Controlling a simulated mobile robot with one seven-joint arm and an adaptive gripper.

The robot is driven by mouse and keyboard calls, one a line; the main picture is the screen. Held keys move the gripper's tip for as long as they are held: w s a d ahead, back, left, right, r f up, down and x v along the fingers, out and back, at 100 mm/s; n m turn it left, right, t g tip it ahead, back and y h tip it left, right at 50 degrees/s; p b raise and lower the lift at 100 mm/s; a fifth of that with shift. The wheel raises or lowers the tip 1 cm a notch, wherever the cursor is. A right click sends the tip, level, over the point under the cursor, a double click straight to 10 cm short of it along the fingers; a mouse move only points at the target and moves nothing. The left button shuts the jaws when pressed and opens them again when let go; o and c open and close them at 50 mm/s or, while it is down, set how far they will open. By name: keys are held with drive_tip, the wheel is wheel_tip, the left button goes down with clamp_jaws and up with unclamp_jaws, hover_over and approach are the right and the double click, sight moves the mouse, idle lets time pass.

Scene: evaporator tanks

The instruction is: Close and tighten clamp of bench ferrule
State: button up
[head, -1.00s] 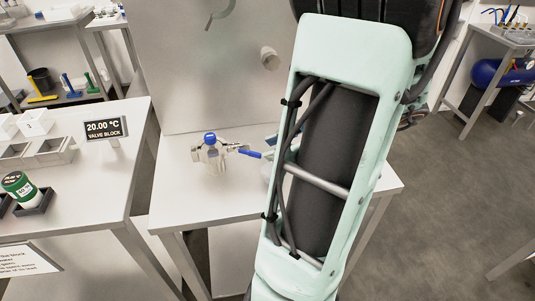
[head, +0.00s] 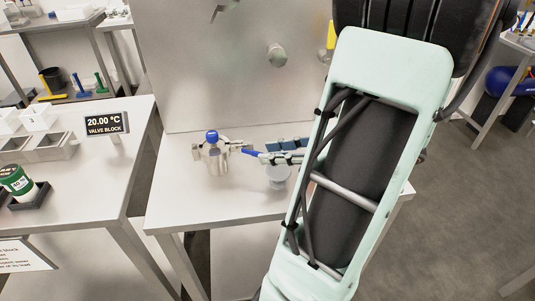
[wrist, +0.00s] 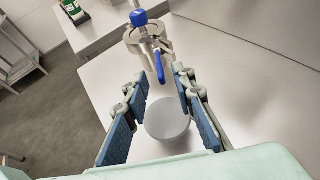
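A metal fitting (head: 215,158) with a blue-topped valve (head: 211,137) stands upright on the bench. A metal clamp ring (wrist: 150,40) goes around it, with a blue lever (wrist: 160,68) pointing toward my gripper; the lever also shows in the head view (head: 252,153). I cannot tell whether the clamp is fastened. My gripper (wrist: 160,76) is open, with its fingertips on either side of the lever's end in the wrist view; contact is not visible. In the head view my gripper (head: 268,157) is just right of the lever. A round grey piece (wrist: 167,119) lies below the fingers.
The bench top (head: 180,200) is clear in front of the fitting. A tall metal panel (head: 200,80) with a round peg (head: 277,55) rises behind it. A second table (head: 90,190) on the left holds a display (head: 106,122), trays and a green-and-white jar (head: 17,181).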

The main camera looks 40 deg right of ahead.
drive_tip(key=shift+x, duration=1)
clamp_jaws()
drive_tip(key=shift+d, duration=0.15)
drive_tip(key=n+g+y+p, duration=0.1)
drive_tip(key=w+d+n+g+y+p, duration=0.1)
drive_tip(key=shift+d+r+n+y+p, duration=0.1)
drive_tip(key=shift+n+y+p, duration=0.2)
drive_tip(key=shift+n+p, duration=0.1)
drive_tip(key=shift+w+d+n+g+y+p, duration=0.4)
drive_tip(key=shift+n+g+y+p, duration=0.2)
drive_tip(key=shift+n+g+p, duration=0.2)
drive_tip(key=shift+w+d+n+g+y+p, duration=0.35)
drive_tip(key=shift+n+g+y+p, duration=0.3)
drive_tip(key=shift+n, duration=0.25)
